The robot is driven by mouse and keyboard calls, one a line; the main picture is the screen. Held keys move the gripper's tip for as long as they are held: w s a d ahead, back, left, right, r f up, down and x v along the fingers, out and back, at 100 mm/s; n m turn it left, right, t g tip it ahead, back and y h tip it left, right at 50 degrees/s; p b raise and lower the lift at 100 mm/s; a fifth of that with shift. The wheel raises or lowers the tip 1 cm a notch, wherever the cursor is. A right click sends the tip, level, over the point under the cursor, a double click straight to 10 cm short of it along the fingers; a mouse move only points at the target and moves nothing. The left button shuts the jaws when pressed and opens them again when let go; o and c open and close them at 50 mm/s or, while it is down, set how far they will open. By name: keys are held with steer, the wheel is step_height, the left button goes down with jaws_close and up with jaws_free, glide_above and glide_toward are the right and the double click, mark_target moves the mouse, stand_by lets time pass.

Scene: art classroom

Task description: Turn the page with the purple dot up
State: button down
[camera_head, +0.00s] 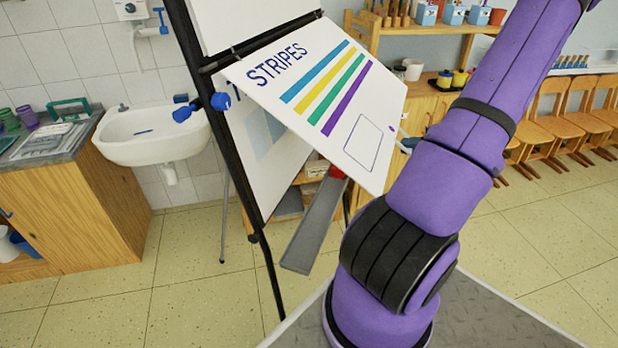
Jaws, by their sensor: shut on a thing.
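The flip chart page headed STRIPES (315,75) hangs from a black easel frame (205,90) in the middle of the view. It shows blue, yellow, green and purple stripes and a drawn outline box. A small purple dot (391,128) is at its right edge. The page is swung out from the board, its lower part tilted toward me. Part of another page (255,140) with a large letter and a pale blue patch shows behind it.
A grey ledge (313,225) with a red object (337,172) juts out below the page. A white sink (150,135) and wooden cabinet (105,200) stand at the left. Shelves (430,100) and wooden chairs (560,120) line the back right. The tiled floor at left front is clear.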

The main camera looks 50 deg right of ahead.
steer(key=shift+s+d+r, duration=0.3)
steer(key=shift+s+r, duration=0.45)
steer(key=shift+r, duration=0.15)
steer(key=s+d+r, duration=0.1)
steer(key=s+r, duration=0.2)
steer(key=r, duration=0.5)
steer(key=shift+s+d+r, duration=0.25)
steer(key=shift+d+r, duration=0.05)
stand_by(0.3)
steer(key=shift+r, duration=0.1)
step_height(320, 180, up, 9)
steer(key=s, duration=0.2)
steer(key=shift+d, duration=0.45)
stand_by(0.4)
step_height(320, 180, up, 9)
steer(key=shift+s+r, duration=0.15)
steer(key=shift+r, duration=0.05)
stand_by(1.0)
